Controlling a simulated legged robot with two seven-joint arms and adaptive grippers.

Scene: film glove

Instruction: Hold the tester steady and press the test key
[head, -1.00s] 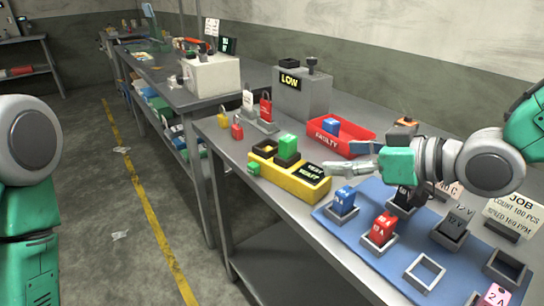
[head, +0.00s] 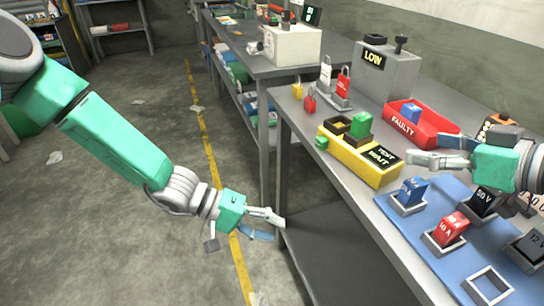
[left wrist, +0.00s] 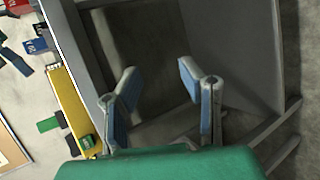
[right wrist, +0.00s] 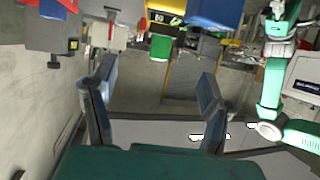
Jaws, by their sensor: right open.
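The yellow tester (head: 362,161) stands on the bench near its front edge, its display reading TEST WAIT. A green block (head: 361,125) sits upright in one of its sockets; the other socket (head: 340,127) looks empty. The small green test key (head: 321,142) is at the tester's left end. My left gripper (head: 272,222) is low, off the bench's front edge, apart from the tester. Its fingers are open and empty in the left wrist view (left wrist: 158,85), with the tester (left wrist: 70,105) to the left. My right gripper (head: 432,152) is open and empty, right of the tester.
A blue mat (head: 418,238) with blue, red and black blocks in holders lies right of the tester. A red FAULTY bin (head: 421,125), a grey LOW box (head: 387,72) and a rack of padlocks (head: 337,97) stand behind.

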